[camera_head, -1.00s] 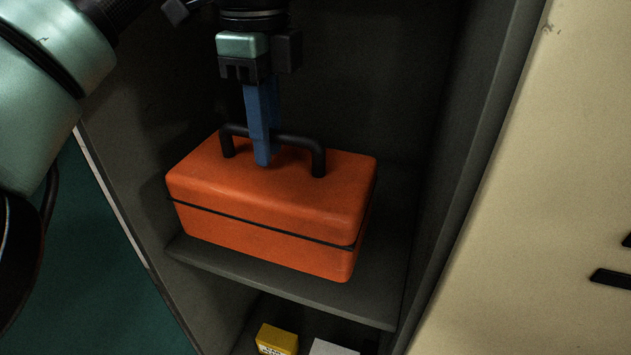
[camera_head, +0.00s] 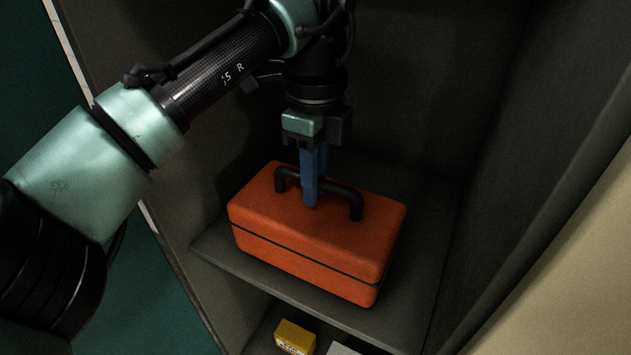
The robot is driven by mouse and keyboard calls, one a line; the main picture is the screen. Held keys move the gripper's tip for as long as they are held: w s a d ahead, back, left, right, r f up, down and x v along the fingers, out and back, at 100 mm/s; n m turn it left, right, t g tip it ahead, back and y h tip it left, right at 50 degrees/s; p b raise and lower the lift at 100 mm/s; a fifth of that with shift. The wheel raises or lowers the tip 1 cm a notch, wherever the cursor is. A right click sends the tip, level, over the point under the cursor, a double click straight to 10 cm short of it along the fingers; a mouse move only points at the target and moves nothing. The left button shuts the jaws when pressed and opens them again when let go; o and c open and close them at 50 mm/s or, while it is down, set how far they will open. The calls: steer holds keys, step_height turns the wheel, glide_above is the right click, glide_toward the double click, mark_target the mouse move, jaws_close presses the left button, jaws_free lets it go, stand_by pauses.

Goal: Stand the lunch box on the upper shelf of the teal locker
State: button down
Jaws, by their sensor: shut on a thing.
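The orange lunch box (camera_head: 300,245) has a black seam and a black arched handle (camera_head: 345,192). It is upright inside the locker, over the upper shelf (camera_head: 225,257). Its base looks to be on or very close to the shelf; I cannot tell whether it touches. My gripper (camera_head: 310,200) points down with its blue fingers shut on the handle. The far finger is mostly hidden behind the near one. The teal locker's outer side (camera_head: 150,285) shows at the lower left.
Below the upper shelf is a lower compartment with a yellow box (camera_head: 295,337) and a pale item (camera_head: 342,349) cut off by the frame. The locker's grey right wall (camera_head: 545,190) stands right of the lunch box, with free shelf between. A cream panel (camera_head: 590,260) lies beyond.

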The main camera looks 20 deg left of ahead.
steer(key=shift+f, duration=0.7)
steer(key=c, duration=1.3)
jaws_free()
steer(key=shift+f, duration=0.15)
steer(key=o, duration=0.5)
step_height(320, 180, up, 12)
steer(key=shift+r+b, duration=0.2)
steer(key=shift+b, duration=0.6)
